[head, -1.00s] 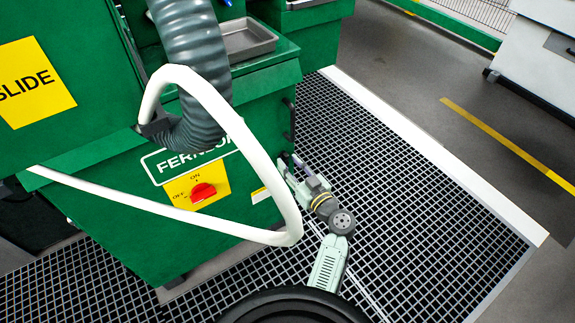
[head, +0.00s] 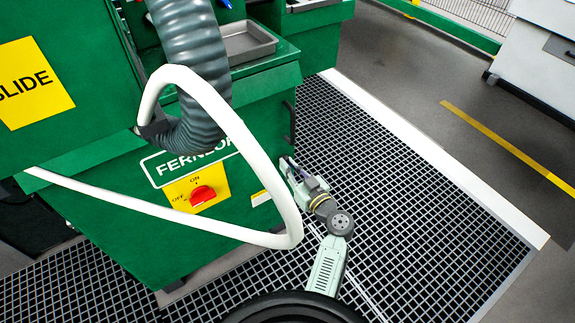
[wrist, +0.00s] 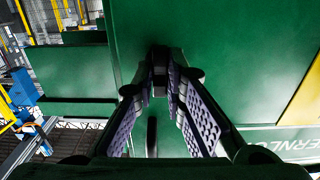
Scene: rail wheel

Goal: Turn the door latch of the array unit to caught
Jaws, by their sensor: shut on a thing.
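The array unit appears to be the green cabinet (head: 250,180), with a dark handle on its right side face. In the wrist view my gripper (wrist: 160,85) has both padded fingers closed around a small dark latch (wrist: 159,56) on the green panel. The fingers hide most of the latch, so its exact angle cannot be told. In the head view the latch is hidden behind my gripper.
A red switch knob (head: 203,195) sits on a yellow ON/OFF plate. A white hose (head: 292,215) loops down in front of the cabinet, close left of my arm. A grey ribbed duct (head: 190,60) hangs above. The grated floor (head: 420,200) to the right is clear.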

